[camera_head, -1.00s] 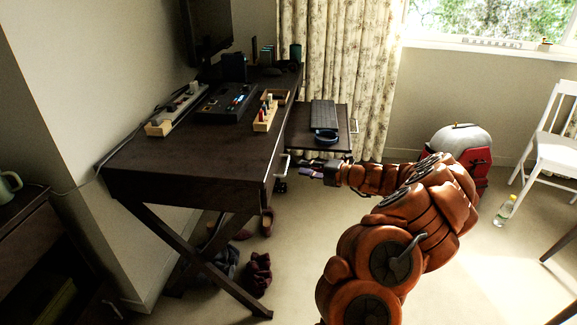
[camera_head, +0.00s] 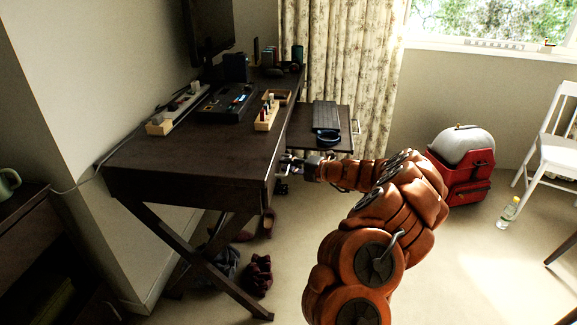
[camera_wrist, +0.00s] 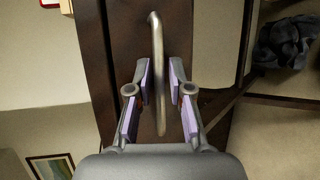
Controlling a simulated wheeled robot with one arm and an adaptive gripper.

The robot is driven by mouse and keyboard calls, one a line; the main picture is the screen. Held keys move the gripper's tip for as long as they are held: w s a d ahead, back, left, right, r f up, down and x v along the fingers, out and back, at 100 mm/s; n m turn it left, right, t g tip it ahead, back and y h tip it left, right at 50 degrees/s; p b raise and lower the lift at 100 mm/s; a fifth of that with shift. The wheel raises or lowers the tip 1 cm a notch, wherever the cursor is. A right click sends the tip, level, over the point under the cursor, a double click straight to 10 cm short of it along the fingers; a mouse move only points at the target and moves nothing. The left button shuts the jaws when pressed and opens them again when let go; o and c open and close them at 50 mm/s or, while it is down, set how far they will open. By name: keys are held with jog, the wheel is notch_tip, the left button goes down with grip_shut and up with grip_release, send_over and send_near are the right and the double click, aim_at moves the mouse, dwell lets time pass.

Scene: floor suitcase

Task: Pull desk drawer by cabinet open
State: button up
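The dark wooden desk (camera_head: 190,160) stands against the left wall. One drawer (camera_head: 340,136) at its far end is pulled out, with a keyboard and a blue ring-shaped item on it. The nearer drawer front (camera_wrist: 180,25) looks flush with the desk in the wrist view. Its metal bar handle (camera_wrist: 157,70) runs between the two purple-padded fingers of my gripper (camera_wrist: 161,82). The fingers stand apart on both sides of the handle, with a gap to each. In the head view my gripper (camera_head: 287,160) is at the desk's right side, its fingers small and partly hidden.
A red case (camera_head: 465,175) with a grey top stands on the floor at right, near a bottle (camera_head: 508,212) and a white chair (camera_head: 555,140). Shoes and clothes (camera_head: 258,272) lie under the desk.

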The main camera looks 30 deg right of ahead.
grip_shut()
dwell(0.4)
